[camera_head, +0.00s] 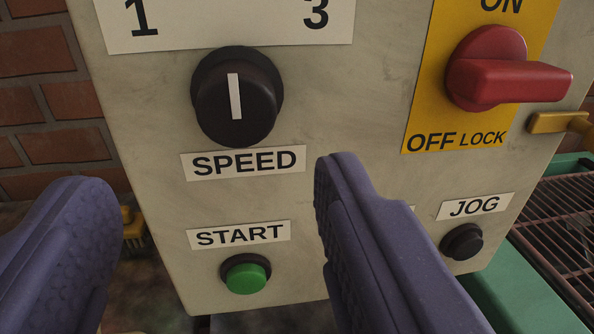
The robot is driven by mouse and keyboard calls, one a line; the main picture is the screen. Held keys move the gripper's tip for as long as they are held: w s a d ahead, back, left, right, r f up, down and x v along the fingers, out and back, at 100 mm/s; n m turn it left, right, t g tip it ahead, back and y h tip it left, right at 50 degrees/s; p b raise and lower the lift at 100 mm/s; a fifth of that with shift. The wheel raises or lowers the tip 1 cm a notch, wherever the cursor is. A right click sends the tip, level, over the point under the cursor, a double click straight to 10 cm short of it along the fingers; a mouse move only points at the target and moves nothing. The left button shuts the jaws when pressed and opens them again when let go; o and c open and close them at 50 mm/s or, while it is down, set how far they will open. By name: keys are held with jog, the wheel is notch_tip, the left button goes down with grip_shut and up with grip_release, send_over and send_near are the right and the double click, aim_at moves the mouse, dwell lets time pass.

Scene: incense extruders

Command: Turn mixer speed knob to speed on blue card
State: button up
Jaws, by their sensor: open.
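The black speed knob (237,97) is on the pale control panel, above its SPEED label (243,163). Its white pointer line stands almost vertical. A white scale plate (228,22) above it shows 1 at left and 3 at right; the top of the plate is cut off. My gripper (215,190) is open and empty. Its two purple fingers are low in the picture, left and right of the knob and apart from it. No blue card is in view.
A red rotary switch (505,70) sits on a yellow plate at upper right, its handle pointing right. A green START button (245,278) is below the knob, and a black JOG button (461,243) is at right. A brick wall (40,90) is behind the panel.

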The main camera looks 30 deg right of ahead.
aim_at(239, 117)
jog(key=x, duration=0.5)
jog(key=shift+w+d+b, duration=0.25)
jog(key=shift+d+b, duration=0.05)
jog(key=shift+b, duration=0.1)
jog(key=shift+w+d+r, duration=0.15)
jog(key=shift+w+d, duration=0.1)
jog(key=shift+w, duration=0.2)
jog(key=c, duration=1.1)
jog(key=shift+o, duration=0.2)
jog(key=shift+n, duration=0.3)
jog(key=n, duration=0.3)
jog(key=shift+n, duration=0.4)
jog(key=shift+n+p, duration=0.8)
jog(key=shift+n, duration=1.4)
